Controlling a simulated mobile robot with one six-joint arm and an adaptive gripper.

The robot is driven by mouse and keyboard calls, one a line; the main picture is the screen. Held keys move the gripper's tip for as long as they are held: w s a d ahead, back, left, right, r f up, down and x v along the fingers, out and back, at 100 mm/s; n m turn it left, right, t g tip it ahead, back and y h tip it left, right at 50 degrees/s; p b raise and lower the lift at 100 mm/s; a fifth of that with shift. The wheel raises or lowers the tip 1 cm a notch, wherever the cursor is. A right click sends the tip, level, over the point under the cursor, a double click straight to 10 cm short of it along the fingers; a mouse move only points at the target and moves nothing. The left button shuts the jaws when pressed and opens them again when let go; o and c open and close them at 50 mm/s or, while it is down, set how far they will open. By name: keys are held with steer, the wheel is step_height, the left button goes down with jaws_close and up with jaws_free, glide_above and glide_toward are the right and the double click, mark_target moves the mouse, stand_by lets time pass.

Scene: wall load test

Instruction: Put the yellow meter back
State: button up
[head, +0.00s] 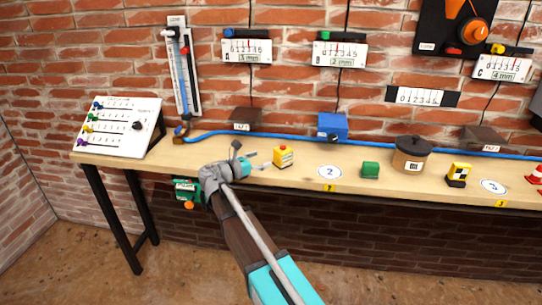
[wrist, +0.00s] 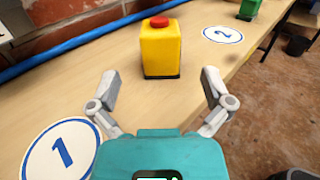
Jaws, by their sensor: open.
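The yellow meter (head: 283,156) is a small yellow box with a red button on top. It stands upright on the wooden bench (head: 215,152), between the round mark 1 and the round mark 2 (head: 330,172). In the wrist view the yellow meter (wrist: 161,48) is straight ahead of my gripper (wrist: 162,85), beyond the fingertips and apart from them. My gripper is open and empty, its fingers spread wide. In the head view my gripper (head: 249,157) is just left of the meter. The mark 1 (wrist: 62,150) lies at lower left in the wrist view.
A green block (head: 370,170), a brown lidded pot (head: 411,155) and a yellow-black block (head: 458,174) stand farther right on the bench. A blue hose (head: 290,138) runs along the back by the brick wall. A white panel (head: 118,127) stands at left.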

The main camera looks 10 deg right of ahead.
steer(key=shift+v, duration=1.5)
